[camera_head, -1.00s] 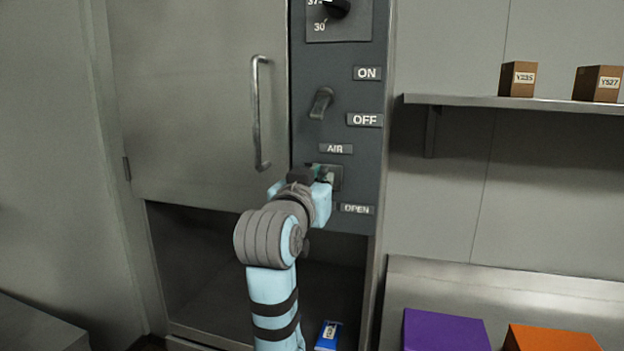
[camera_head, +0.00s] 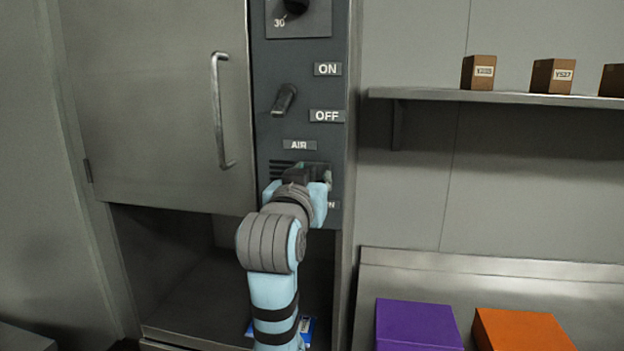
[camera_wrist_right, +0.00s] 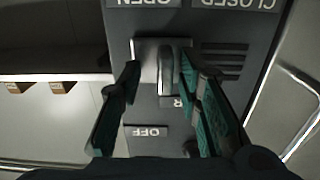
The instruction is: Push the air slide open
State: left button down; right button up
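The air slide, a pale plate with an upright tab (camera_wrist_right: 168,70), is on the dark panel in the right wrist view. It lies beside the dark vent slots (camera_wrist_right: 224,62), near the OPEN label (camera_wrist_right: 145,2). My right gripper (camera_wrist_right: 159,66) is open with a finger on each side of the tab. The finger on the CLOSED side is close to the tab or touching it; the other stands apart. In the head view my right gripper (camera_head: 306,173) is at the panel below the AIR label (camera_head: 300,145) and hides most of the slide. My left gripper is not in view.
A switch lever (camera_head: 284,99) sits above between ON and OFF labels. A closed door with a handle (camera_head: 219,110) is left of the panel. Brown boxes (camera_head: 478,73) stand on a shelf at right. Purple (camera_head: 418,325) and orange (camera_head: 522,330) boxes are below.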

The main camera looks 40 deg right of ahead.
aim_at(317, 119)
notch_tip(317, 119, up, 10)
jog(key=shift+r, duration=0.1)
dwell(0.6)
